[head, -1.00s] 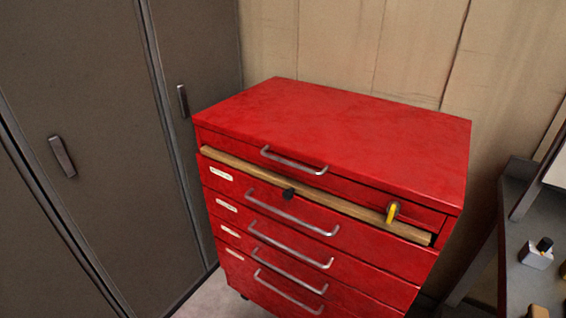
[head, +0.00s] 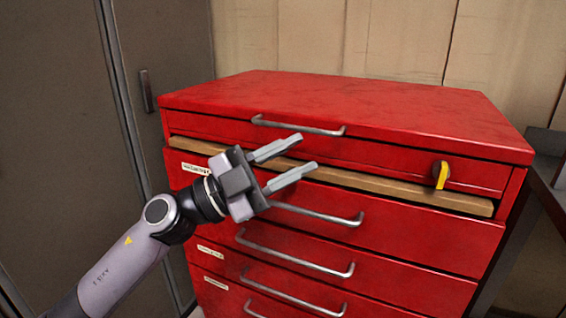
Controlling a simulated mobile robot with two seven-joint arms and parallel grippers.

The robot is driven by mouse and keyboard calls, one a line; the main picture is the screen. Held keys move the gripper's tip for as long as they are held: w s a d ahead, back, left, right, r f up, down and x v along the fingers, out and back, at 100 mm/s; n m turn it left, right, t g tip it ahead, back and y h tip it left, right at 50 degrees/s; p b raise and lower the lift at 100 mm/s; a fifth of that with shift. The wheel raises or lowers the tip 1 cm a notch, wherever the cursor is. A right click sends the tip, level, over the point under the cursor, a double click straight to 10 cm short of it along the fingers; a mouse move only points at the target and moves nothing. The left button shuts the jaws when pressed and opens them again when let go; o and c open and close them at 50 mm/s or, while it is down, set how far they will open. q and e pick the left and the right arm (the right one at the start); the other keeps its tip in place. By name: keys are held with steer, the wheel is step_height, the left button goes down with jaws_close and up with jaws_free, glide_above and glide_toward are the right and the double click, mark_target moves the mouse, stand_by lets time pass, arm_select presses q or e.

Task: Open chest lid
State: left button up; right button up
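The red tool chest (head: 450,251) stands against the wall, and its lid (head: 340,100) is down. A metal handle (head: 300,127) runs along the lid's front edge. A yellow-and-black latch or key (head: 441,175) sits at the right of the front, above a wooden strip (head: 400,188). My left gripper (head: 307,152) is in front of the chest, just below the lid handle. Its two fingers are apart with nothing seen between them, and they point right. It hides part of the wooden strip and the drawer below. My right gripper is not in view.
Several drawers with metal handles (head: 300,258) lie below the wooden strip. A dark grey cabinet (head: 55,130) stands close on the left. A dark bench (head: 545,170) is at the right edge. The lid's top is bare.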

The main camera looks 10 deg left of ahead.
arm_select(q)
steer(key=d+f+m+g+y+b, duration=0.1)
steer(key=m+g+y+b, duration=0.1)
steer(key=m+g+b, duration=0.3)
steer(key=n+t+y+b, duration=0.3)
steer(key=t+y+b, duration=0.5)
steer(key=b, duration=0.2)
glide_toward(288, 127)
steer(key=x, duration=0.2)
steer(key=shift+x, duration=3.5)
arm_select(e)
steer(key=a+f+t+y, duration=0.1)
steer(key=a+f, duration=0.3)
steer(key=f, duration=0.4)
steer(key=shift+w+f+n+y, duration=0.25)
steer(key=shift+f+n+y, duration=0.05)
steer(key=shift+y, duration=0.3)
arm_select(q)
steer(key=shift+c, duration=0.3)
jaws_close()
